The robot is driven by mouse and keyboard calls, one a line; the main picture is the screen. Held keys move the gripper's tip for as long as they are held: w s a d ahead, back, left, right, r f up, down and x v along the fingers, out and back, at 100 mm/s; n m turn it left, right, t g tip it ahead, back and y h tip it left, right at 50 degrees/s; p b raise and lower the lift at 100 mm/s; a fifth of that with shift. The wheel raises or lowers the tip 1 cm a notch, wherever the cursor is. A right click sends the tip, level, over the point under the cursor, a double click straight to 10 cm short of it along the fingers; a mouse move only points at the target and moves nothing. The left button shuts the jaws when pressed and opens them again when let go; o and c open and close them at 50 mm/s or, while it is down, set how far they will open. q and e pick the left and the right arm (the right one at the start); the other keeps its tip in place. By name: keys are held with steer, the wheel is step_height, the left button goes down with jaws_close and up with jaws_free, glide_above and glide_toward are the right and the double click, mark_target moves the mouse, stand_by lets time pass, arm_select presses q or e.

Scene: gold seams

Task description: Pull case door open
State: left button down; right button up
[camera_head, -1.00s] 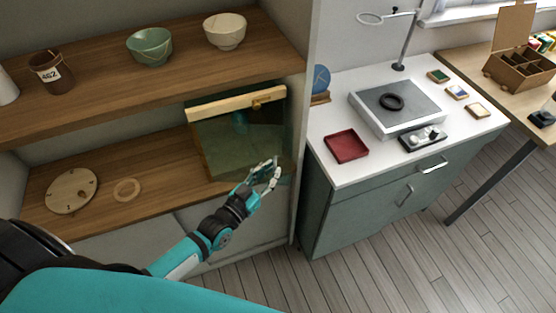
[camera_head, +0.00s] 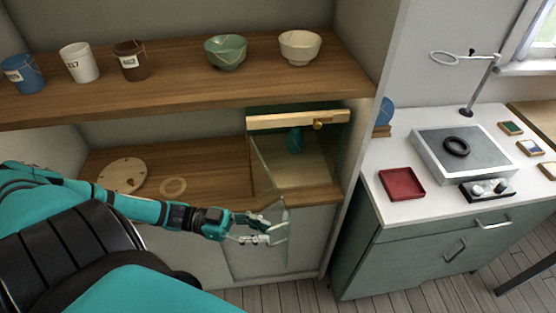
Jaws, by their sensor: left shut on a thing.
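The glass case (camera_head: 300,122) stands on the lower shelf, with a pale wooden top rail and a brass knob. Its clear glass door (camera_head: 267,190) stands swung outward from the left side of the case, jutting past the shelf's front edge. A teal object (camera_head: 295,140) shows inside through the opening. My left gripper (camera_head: 268,232) reaches in from the left and is shut on the door's free edge, low down in front of the shelf. The exact contact is small and partly hidden by the fingers. My right gripper is out of view.
A wooden disc (camera_head: 120,177) and a ring (camera_head: 173,187) lie on the lower shelf, left of the case. Several cups and bowls stand on the upper shelf (camera_head: 180,88). The shelf's side wall (camera_head: 362,165) and a green cabinet (camera_head: 440,249) are on the right.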

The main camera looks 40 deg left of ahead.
arm_select(q)
steer(key=shift+s+a+g, duration=0.3)
steer(key=shift+s+a, duration=0.85)
steer(key=shift+s, duration=0.1)
steer(key=c, duration=1.4)
jaws_free()
steer(key=v, duration=1.2)
steer(key=shift+a+f, duration=0.1)
steer(key=shift+f, duration=0.05)
